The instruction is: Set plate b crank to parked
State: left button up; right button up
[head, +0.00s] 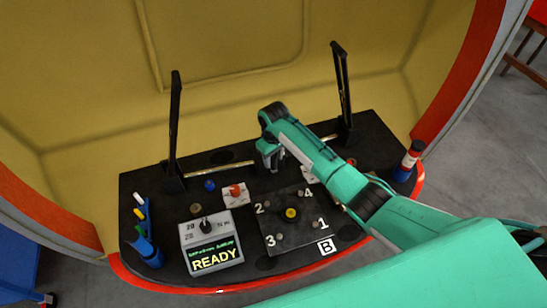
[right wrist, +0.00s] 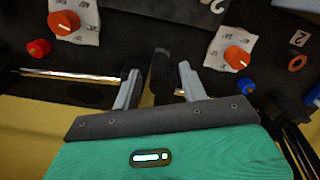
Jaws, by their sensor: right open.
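Plate b (head: 283,238) is a dark square plate with corner numbers 1 to 4, a yellow-centred hub (head: 291,214) and a white B label (head: 325,248). My right gripper (head: 272,168) is open behind the plate. It also shows in the right wrist view (right wrist: 160,85). A dark upright piece (right wrist: 162,72) stands between its spread fingers there; I cannot tell whether it is the crank or whether the fingers touch it. No crank is clearly identifiable in the head view. My left gripper is not in view.
Two orange knobs on white cards flank the gripper, one at left (head: 235,190); the other shows in the wrist view (right wrist: 64,22). Tall dark levers stand at left (head: 175,125) and right (head: 342,85). A READY box (head: 212,240) sits front left, a bottle (head: 409,160) at right.

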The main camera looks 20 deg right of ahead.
jog(key=shift+f, duration=0.35)
grip_shut()
